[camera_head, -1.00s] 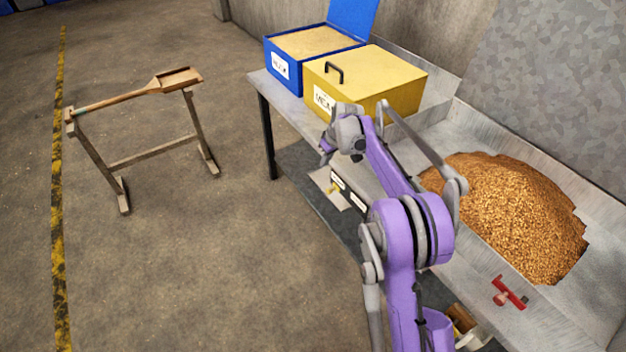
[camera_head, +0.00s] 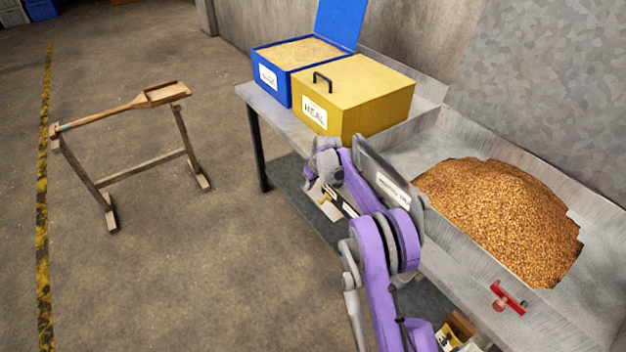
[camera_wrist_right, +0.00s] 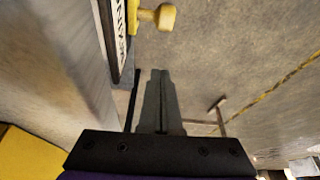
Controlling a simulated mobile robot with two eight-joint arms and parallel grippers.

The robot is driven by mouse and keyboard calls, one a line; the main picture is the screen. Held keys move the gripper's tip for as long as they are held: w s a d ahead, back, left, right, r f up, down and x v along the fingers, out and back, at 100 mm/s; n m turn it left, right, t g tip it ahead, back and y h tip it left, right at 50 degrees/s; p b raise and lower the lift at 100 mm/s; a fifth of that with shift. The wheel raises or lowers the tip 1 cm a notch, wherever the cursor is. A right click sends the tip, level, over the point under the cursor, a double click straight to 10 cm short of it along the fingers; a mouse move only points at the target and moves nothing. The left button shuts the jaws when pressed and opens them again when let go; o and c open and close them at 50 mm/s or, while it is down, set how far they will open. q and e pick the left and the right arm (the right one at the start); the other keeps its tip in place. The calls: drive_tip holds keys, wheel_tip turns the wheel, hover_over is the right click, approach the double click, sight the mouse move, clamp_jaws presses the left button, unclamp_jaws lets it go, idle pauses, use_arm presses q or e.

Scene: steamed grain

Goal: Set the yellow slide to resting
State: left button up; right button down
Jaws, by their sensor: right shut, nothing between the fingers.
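The yellow slide shows in the right wrist view as a yellow piece with a round knob (camera_wrist_right: 157,17) at the top. It sits beside a dark strip with a white label (camera_wrist_right: 117,25), whose wording I cannot read fully. My left gripper is not in view.
A yellow lidded box (camera_head: 355,90) labelled MEAL and an open blue box (camera_head: 270,75) stand on the metal table. A grain heap (camera_head: 500,210) lies in the trough, with a red handle (camera_head: 508,297) near its front. A wooden shovel (camera_head: 120,108) rests on a stand over open floor.

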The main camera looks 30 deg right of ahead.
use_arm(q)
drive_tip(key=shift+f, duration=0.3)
use_arm(e)
drive_tip(key=shift+s+d+f, duration=0.15)
drive_tip(key=shift+s, duration=0.85)
drive_tip(key=shift+s+d+f, duration=0.15)
drive_tip(key=shift+s, duration=0.8)
drive_tip(key=shift+s, duration=0.1)
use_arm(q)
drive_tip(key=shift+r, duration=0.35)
use_arm(e)
drive_tip(key=s, duration=1.1)
drive_tip(key=shift+s+d, duration=0.25)
drive_tip(key=shift+d, duration=0.2)
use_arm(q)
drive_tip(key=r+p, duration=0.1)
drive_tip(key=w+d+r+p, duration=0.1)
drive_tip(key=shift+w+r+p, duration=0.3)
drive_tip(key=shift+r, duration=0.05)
use_arm(e)
wheel_tip(320, 180, up, 10)
drive_tip(key=shift+w, duration=0.25)
drive_tip(key=shift+a, duration=0.1)
